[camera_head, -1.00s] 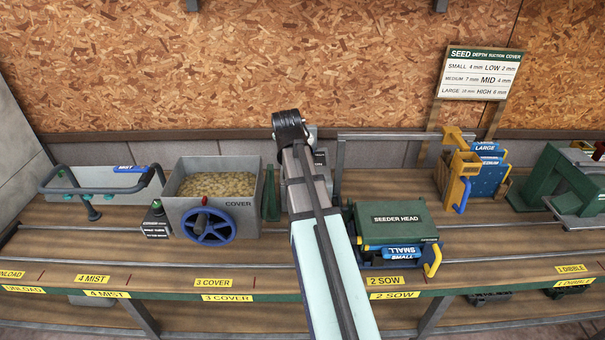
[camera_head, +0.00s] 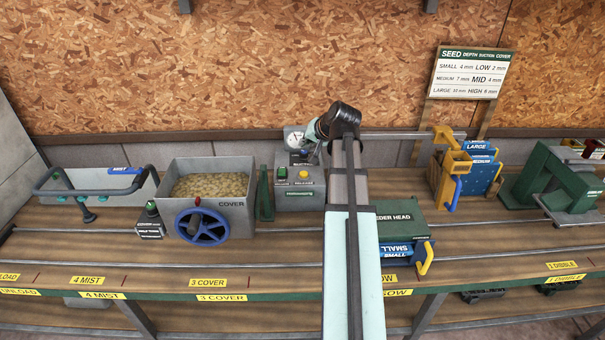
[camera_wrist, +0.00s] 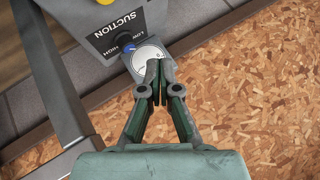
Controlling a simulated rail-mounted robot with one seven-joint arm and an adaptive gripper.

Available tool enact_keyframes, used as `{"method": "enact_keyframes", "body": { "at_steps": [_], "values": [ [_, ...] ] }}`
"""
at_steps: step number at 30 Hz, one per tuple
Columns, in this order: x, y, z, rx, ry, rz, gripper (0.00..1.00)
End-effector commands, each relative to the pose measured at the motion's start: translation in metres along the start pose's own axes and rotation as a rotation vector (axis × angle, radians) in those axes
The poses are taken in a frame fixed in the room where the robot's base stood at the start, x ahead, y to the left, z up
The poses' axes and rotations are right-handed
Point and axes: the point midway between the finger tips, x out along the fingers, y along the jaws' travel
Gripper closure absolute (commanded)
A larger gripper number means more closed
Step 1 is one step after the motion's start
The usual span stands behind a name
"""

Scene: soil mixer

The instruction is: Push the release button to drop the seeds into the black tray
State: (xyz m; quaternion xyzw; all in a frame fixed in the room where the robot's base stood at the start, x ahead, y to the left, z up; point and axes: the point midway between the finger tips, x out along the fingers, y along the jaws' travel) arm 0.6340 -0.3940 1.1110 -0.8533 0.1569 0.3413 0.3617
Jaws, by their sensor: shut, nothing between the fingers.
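The control box (camera_head: 299,200) stands left of the seeder head (camera_head: 410,207). On its front are a yellow button labelled RELEASE (camera_head: 304,172) and a green button (camera_head: 282,172). A round gauge (camera_head: 295,139) sits at the top. In the wrist view, the box is labelled SUCTION and has a blue knob (camera_wrist: 128,47); the yellow button (camera_wrist: 105,2) is cut by the top edge. My gripper (camera_wrist: 160,75) is shut and empty, its tips overlapping the gauge in that view; contact cannot be told. No black tray is clearly visible under the seeder head; my arm hides part of it.
Left of the box are a cover bin (camera_head: 246,205) with a blue wheel and a mist frame (camera_head: 60,195). To the right stand the blue and yellow plates (camera_head: 480,175) and a green press (camera_head: 550,180). Dark items (camera_head: 485,297) lie on the lower shelf.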

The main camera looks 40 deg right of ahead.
Motion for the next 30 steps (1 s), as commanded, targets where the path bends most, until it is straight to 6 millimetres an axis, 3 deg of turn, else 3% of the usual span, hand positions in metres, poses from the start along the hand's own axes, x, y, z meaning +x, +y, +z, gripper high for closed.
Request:
{"method": "enact_keyframes", "body": {
  "at_steps": [14, 30],
  "values": [
    [0.011, 0.008, 0.008, -0.003, 0.000, 0.002, 1.00],
    [0.055, 0.040, 0.040, -0.003, 0.000, 0.002, 1.00]
  ]
}}
